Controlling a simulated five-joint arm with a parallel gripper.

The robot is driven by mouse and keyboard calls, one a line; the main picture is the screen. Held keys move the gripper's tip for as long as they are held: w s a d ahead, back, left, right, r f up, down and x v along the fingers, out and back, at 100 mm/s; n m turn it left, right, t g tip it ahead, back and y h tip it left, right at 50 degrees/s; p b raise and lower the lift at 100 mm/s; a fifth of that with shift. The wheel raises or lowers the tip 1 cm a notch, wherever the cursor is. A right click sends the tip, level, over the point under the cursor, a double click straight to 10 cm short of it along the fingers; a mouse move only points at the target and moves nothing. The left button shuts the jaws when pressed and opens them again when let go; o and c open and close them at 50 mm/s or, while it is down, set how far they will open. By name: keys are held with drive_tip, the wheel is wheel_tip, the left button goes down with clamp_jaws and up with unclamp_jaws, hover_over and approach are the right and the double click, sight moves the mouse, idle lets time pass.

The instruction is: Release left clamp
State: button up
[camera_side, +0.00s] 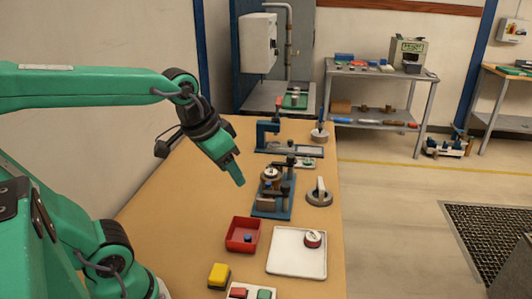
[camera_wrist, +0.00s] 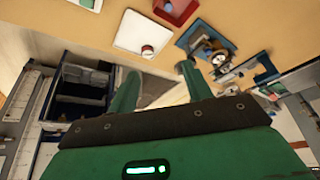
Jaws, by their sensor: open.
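A blue test fixture (camera_side: 270,211) stands on the wooden bench, with a round meter (camera_side: 270,174) in it and dark upright clamp parts (camera_side: 286,188) around it. I cannot tell which of these is the left clamp, nor whether it is closed. The fixture (camera_wrist: 192,36) also shows at the upper right in the wrist view, with the round meter on it. My gripper (camera_side: 238,181) is in the air, to the left of the fixture and above the bench, touching nothing. In the wrist view my gripper's (camera_wrist: 158,71) green fingers are apart, with nothing between them.
A red tray (camera_side: 230,239), a white tray (camera_side: 274,265) holding a small round part, and a yellow block (camera_side: 219,275) lie nearer the camera. A grey lever piece (camera_side: 319,194) stands right of the fixture. A blue press-like stand (camera_side: 266,136) is behind it.

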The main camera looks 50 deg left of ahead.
drive_tip(key=w+a+f+g, duration=0.15)
drive_tip(key=w+a, duration=0.25)
drive_tip(key=w, duration=0.8)
drive_tip(key=g, duration=0.3)
hover_over(286, 185)
drive_tip(key=f, duration=0.8)
drive_tip(key=shift+s, duration=0.25)
drive_tip(key=shift+w+f, duration=0.25)
drive_tip(key=shift+f, duration=0.1)
drive_tip(key=shift+f, duration=0.1)
drive_tip(key=shift+f, duration=3.8)
drive_tip(key=c, duration=1)
